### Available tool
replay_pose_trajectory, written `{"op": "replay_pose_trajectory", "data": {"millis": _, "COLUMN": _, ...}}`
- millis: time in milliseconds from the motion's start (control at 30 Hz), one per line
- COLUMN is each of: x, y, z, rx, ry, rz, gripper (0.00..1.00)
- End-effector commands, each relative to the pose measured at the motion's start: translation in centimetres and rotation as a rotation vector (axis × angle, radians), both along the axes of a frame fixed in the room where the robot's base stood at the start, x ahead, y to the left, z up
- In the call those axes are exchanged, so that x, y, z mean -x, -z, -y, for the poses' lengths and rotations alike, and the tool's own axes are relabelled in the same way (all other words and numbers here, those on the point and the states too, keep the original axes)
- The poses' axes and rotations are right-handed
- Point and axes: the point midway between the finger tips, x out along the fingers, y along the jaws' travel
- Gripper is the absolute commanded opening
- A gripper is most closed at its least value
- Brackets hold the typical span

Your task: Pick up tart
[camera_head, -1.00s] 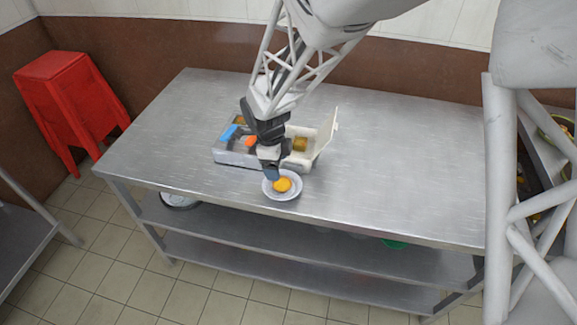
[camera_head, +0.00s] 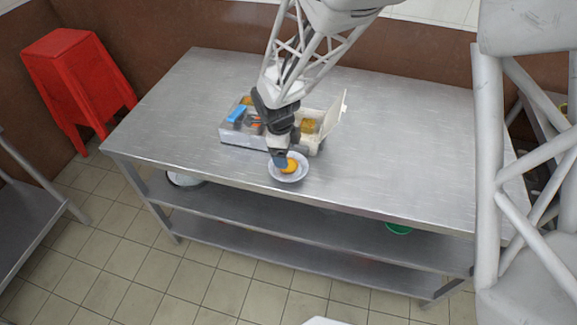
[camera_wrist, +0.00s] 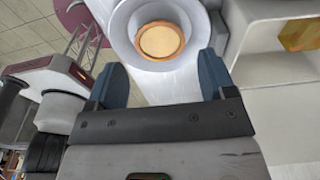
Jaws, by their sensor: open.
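The tart (camera_head: 292,165), round and yellow-orange, sits on a small white plate (camera_head: 297,178) near the table's front edge. In the wrist view, the tart (camera_wrist: 159,40) has a pale top and a browner rim, and lies in the middle of the plate (camera_wrist: 120,30). My gripper (camera_head: 279,161) is just left of and above the tart, partly covering the plate. In the wrist view, my gripper (camera_wrist: 160,82) has its blue fingers spread wide with nothing between them. The tart lies beyond the fingertips, about centred between them.
The metal table (camera_head: 400,150) is clear to the right. Red stools (camera_head: 75,85) stand at left.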

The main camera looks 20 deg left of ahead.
Motion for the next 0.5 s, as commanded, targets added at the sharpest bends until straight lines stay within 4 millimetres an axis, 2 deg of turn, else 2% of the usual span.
{"op": "replay_pose_trajectory", "data": {"millis": 500, "x": 0.0, "y": 4.6, "z": 0.9, "rx": 0.0, "ry": 0.001, "rz": -0.001, "gripper": 0.76}}
